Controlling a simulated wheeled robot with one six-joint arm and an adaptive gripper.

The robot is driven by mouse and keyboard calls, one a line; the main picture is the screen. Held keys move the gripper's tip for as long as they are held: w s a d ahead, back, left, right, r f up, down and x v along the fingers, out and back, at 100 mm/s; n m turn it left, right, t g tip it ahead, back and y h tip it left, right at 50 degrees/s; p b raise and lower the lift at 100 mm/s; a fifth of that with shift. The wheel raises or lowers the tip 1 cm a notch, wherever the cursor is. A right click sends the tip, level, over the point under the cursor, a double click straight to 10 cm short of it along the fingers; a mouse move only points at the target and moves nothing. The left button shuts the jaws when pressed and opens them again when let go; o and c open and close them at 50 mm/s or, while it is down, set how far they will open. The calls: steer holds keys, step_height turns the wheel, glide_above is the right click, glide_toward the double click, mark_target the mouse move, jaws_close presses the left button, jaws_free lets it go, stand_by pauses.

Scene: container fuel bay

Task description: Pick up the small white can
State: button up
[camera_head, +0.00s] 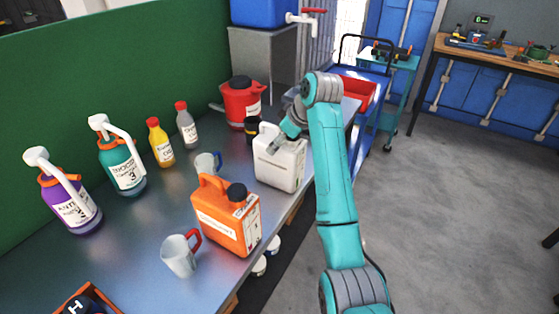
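The small white can (279,172) stands upright on the grey metal bench (200,299), near its right edge, behind the orange can. It is a boxy canister with a pale label on its right side. My teal and grey arm reaches in from the right. My gripper (276,146) is at the top of the white can, by its handle, and hides part of it. The fingertips are small and dark here, so I cannot tell whether they are open or closed around the handle.
An orange can (227,222) stands in front, with a clear measuring jug (181,256) beside it and another jug (208,164) behind. A red can (240,104) stands further back. Pump bottles (122,163) and smaller bottles (160,145) line the left. A blue cart (362,110) stands behind my arm.

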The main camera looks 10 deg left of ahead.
steer(key=shift+w+a+f, duration=0.1)
steer(key=shift+a+f, duration=0.05)
steer(key=shift+f, duration=0.1)
steer(key=shift+r, duration=0.1)
steer(key=c, duration=1.5)
steer(key=shift+r, duration=0.1)
